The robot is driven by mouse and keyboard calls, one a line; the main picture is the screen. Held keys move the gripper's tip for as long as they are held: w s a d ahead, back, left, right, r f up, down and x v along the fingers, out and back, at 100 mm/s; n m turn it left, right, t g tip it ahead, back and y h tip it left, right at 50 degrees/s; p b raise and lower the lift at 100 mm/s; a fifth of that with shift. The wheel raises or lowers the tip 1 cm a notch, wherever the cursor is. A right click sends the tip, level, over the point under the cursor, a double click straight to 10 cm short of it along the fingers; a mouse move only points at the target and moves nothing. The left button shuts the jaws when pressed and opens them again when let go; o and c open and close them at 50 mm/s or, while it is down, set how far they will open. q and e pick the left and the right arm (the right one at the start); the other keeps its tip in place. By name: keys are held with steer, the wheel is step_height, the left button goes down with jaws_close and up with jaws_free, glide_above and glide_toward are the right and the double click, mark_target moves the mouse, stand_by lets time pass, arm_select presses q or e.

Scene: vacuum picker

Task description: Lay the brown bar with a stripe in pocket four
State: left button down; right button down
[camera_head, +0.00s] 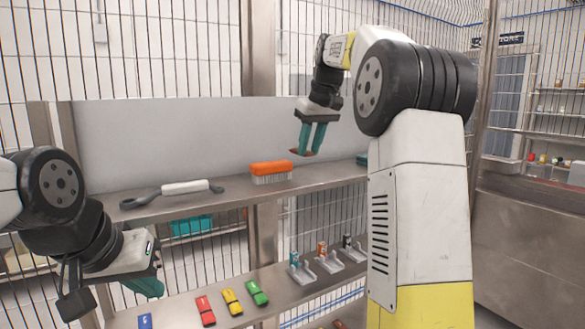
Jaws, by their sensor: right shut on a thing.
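My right gripper (305,150), with teal fingers, is above the upper shelf, to the right of the orange brush. It is shut on a small brown thing (301,153) at its fingertips. This may be the brown bar; it is mostly hidden by the fingers and I cannot make out a stripe. My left gripper (147,285) is at the lower left, beside the lower shelf. Its teal fingers are seen at a slant, and I cannot tell whether they are open. I cannot make out a numbered pocket.
The upper shelf (235,197) carries an orange brush (270,170) and a grey-handled tool (172,190). My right arm hides the shelves' right part.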

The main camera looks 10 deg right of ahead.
mark_target(306, 177)
steer(key=shift+f, duration=2.75)
steer(key=c, duration=1.1)
jaws_free()
steer(key=shift+f, duration=0.1)
